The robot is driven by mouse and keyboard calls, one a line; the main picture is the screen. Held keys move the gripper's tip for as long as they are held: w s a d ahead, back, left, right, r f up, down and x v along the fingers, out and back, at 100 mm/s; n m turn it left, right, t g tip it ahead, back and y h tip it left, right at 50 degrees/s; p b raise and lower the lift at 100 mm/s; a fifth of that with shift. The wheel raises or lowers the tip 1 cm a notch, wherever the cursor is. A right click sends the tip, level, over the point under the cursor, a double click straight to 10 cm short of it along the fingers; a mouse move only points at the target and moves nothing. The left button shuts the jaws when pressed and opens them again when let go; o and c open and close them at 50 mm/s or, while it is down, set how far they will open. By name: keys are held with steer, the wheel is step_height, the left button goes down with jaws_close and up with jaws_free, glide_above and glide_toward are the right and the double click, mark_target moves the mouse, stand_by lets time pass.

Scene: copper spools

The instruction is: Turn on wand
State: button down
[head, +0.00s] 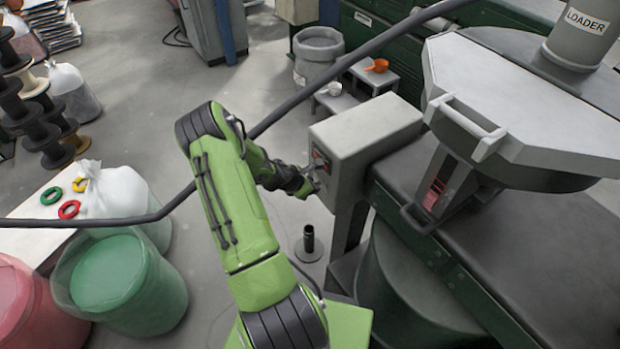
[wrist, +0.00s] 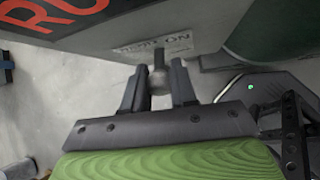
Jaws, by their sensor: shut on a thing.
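A grey control box (head: 372,128) stands on a post beside the green machine, with dark and red parts on its left face. In the wrist view, a small round-ended switch lever (wrist: 158,78) sticks out from the box face, below a small label plate (wrist: 155,44) that appears upside down and seems to include "ON". My gripper (wrist: 159,88) is shut on the switch lever, with one dark finger on each side. In the head view, my gripper (head: 308,184) is at the box's left face, and the lever is too small to make out there.
A grey hopper lid (head: 530,95) and the loader are at right. A short black tube (head: 309,238) stands on the floor below the box. Green (head: 112,275) and red bins are at left.

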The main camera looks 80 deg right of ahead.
steer(key=shift+d+r+t+p, duration=0.15)
steer(key=shift+r+t+p, duration=0.15)
steer(key=shift+p, duration=0.15)
steer(key=c, duration=0.9)
jaws_free()
steer(key=shift+f+y, duration=0.1)
steer(key=shift+y, duration=0.2)
steer(key=v, duration=1.5)
steer(key=shift+w+a+r+p, duration=0.1)
steer(key=shift+a+r+p, duration=0.15)
steer(key=shift+a+p, duration=0.05)
